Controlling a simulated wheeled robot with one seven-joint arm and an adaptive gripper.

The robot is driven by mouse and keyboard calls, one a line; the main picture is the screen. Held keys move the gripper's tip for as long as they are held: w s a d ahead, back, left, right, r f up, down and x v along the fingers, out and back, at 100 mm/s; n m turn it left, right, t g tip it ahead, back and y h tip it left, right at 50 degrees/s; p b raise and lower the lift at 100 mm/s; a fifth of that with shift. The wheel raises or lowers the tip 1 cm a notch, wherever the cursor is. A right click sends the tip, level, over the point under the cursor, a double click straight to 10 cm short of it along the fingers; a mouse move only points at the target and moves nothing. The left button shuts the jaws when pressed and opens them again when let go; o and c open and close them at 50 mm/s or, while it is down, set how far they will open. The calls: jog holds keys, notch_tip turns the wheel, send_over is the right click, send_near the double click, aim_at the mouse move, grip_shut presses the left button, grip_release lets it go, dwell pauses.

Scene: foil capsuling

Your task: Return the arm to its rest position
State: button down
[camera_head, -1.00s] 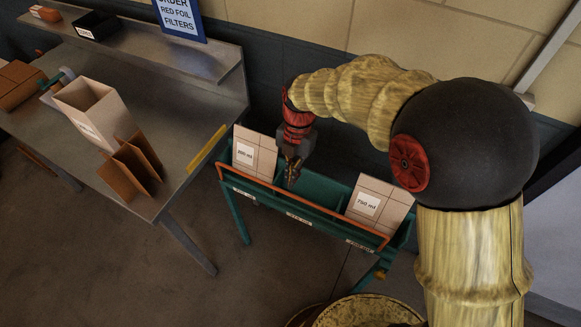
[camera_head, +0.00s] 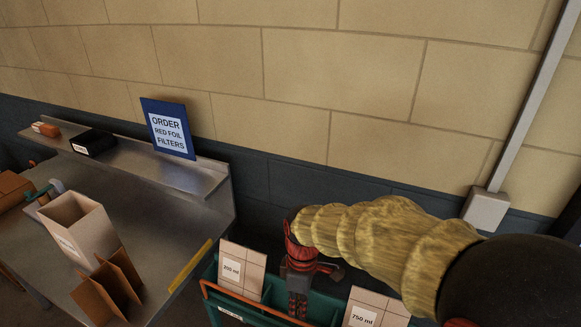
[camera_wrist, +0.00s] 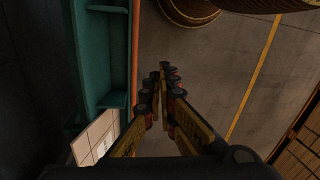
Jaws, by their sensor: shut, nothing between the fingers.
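My gripper (camera_head: 298,303) hangs from my yellow-sleeved arm over the teal rack (camera_head: 262,315), between the two labelled cartons in the head view. In the wrist view my gripper (camera_wrist: 164,72) is shut with its fingertips together and nothing between them. The wrist view looks down past the rack's teal side (camera_wrist: 110,52) and orange rail (camera_wrist: 134,60) to the floor. The rack's lower part is cut off in the head view.
The 200 ml carton (camera_head: 243,268) is left of my gripper and the 750 ml carton (camera_head: 374,310) right. A metal bench (camera_head: 150,235) at left carries an open box (camera_head: 80,222) and brown dividers (camera_head: 108,290). The wall with an order sign (camera_head: 168,132) is behind. Open floor (camera_wrist: 215,65) lies below.

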jog(key=s+d+r+m+t, duration=0.3)
jog(key=s+d+r+m, duration=0.3)
jog(key=d+r+m, duration=0.1)
jog(key=s+d+r+m+t, duration=0.4)
jog(key=s+d+r+m, duration=0.2)
jog(key=d+r+m, duration=0.2)
notch_tip(320, 180, up, 2)
jog(key=shift+d+r, duration=0.25)
jog(key=shift+d, duration=0.75)
